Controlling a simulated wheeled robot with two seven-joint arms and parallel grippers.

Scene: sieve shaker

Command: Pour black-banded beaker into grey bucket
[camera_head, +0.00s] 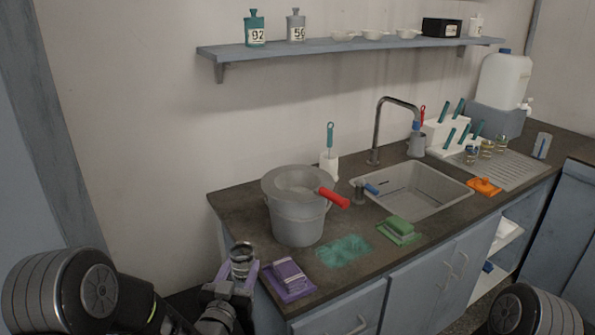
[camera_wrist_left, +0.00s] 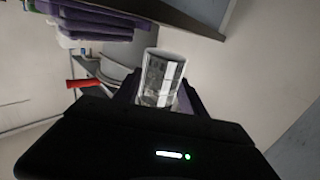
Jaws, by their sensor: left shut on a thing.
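The beaker (camera_head: 242,260) is a small clear vessel with a dark band near its top, held in front of the counter's near left edge. It also shows in the left wrist view (camera_wrist_left: 161,76), where its contents cannot be made out clearly. My left gripper (camera_head: 236,284) is shut on the beaker, below and to the left of the bucket. My right gripper is not in view; only part of my right arm shows at the lower right.
A teal patch (camera_head: 343,250) and a green sponge (camera_head: 400,228) lie right of the bucket. The sink (camera_head: 425,190) and tap (camera_head: 379,130) are behind. A shelf (camera_head: 350,47) hangs above.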

